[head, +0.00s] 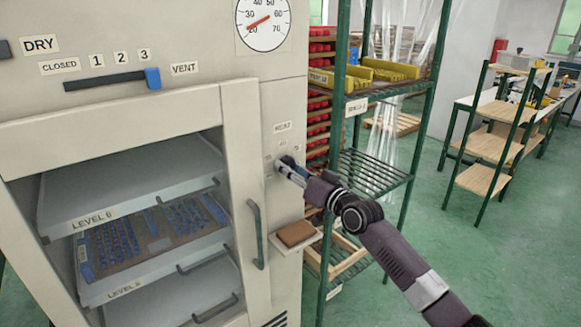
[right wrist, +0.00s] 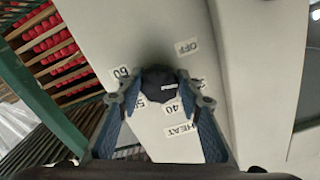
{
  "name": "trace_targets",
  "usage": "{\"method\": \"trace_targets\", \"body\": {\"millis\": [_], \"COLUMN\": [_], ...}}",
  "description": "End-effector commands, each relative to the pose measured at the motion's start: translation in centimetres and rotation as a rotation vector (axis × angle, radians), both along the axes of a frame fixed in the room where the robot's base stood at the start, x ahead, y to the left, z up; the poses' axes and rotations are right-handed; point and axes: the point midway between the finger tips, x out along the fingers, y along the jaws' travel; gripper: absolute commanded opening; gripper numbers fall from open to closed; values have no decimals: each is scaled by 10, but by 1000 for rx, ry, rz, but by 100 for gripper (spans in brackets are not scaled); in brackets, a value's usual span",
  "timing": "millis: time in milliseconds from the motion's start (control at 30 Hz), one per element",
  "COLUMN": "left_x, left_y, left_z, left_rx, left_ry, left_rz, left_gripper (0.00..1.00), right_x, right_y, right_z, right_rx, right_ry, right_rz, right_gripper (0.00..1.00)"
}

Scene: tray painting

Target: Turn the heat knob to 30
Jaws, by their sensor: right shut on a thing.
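The heat knob (right wrist: 158,84) is a dark round knob on the cabinet's pale front panel, seen in the right wrist view. My right gripper (head: 284,165) is shut on it, with one blue-padded finger on each side. A small white mark shows on the knob. Around it are printed labels OFF (right wrist: 187,47), 60 (right wrist: 122,72), 40 (right wrist: 172,108) and HEAT (right wrist: 180,130); others are partly covered by the fingers. In the head view the gripper mostly hides the knob, below the HEAT label (head: 283,127). My left gripper is not in view.
A round gauge (head: 263,22) with a red needle sits above the knob. The cabinet door handle (head: 256,234) is left of my arm, and a small ledge with a brown block (head: 296,233) is below. A green rack (head: 377,175) stands close on the right.

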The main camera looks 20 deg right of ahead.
Motion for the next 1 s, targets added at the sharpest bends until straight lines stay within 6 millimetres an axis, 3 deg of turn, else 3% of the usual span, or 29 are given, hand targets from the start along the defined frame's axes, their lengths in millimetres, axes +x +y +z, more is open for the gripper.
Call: {"method": "trace_targets", "body": {"millis": [500, 1000], "left_x": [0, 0], "left_y": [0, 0], "left_z": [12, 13], "left_rx": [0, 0], "left_ry": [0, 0], "left_rz": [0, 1], "left_gripper": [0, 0], "right_x": [-1, -1], "right_y": [2, 1], "right_z": [0, 0], "right_rx": [300, 347], "right_ry": [111, 129], "right_rz": [0, -1], "right_gripper": [9, 9]}}
